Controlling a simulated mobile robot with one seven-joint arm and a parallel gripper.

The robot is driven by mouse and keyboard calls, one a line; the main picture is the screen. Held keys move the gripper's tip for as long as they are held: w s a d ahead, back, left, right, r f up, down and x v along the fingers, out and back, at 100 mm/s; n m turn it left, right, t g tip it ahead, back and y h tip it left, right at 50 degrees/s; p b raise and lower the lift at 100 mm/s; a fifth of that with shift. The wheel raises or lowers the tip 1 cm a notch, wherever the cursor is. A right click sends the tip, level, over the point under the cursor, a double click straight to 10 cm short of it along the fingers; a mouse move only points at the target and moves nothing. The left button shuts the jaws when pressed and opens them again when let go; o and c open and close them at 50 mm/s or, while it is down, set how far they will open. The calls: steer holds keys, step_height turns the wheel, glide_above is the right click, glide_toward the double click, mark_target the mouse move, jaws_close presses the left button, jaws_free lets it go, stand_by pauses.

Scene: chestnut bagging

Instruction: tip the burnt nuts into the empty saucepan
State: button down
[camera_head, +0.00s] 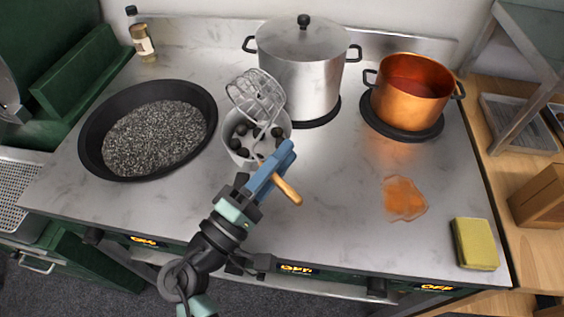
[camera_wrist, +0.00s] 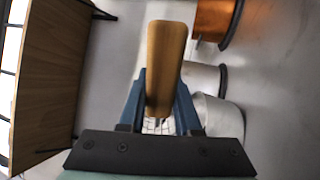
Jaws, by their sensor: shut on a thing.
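My gripper (camera_head: 276,168) is shut on the wooden handle (camera_head: 287,190) of a wire skimmer. The handle also shows between my blue fingers (camera_wrist: 160,105) in the wrist view. The skimmer's wire basket (camera_head: 257,94) is tilted over the back of a light grey round pan (camera_head: 229,122), and looks largely empty. Several dark, burnt-looking nuts (camera_head: 236,144) lie in that pan, partly hidden by the skimmer. I cannot tell whether the basket touches the rim. Whether this pan is the task's saucepan is not clear.
A black pan of dark gravel-like grains (camera_head: 92,155) stands left. A lidded steel pot (camera_head: 300,75) stands behind, a copper pot (camera_head: 408,104) at right; its contents are unclear. An orange spill (camera_head: 404,198) and yellow sponge (camera_head: 475,244) lie front right. The counter's front middle is clear.

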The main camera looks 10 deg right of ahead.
steer(key=shift+s+a+f+t+h+b, duration=0.1)
steer(key=shift+f+t+h+b, duration=0.35)
steer(key=shift+b, duration=1.55)
steer(key=shift+s+a+f+t+h+b, duration=0.1)
steer(key=shift+f+t+h+b, duration=0.3)
steer(key=shift+b, duration=1.6)
steer(key=shift+s+a+h+b, duration=0.1)
steer(key=shift+h+b, duration=0.15)
steer(key=shift+b, duration=0.65)
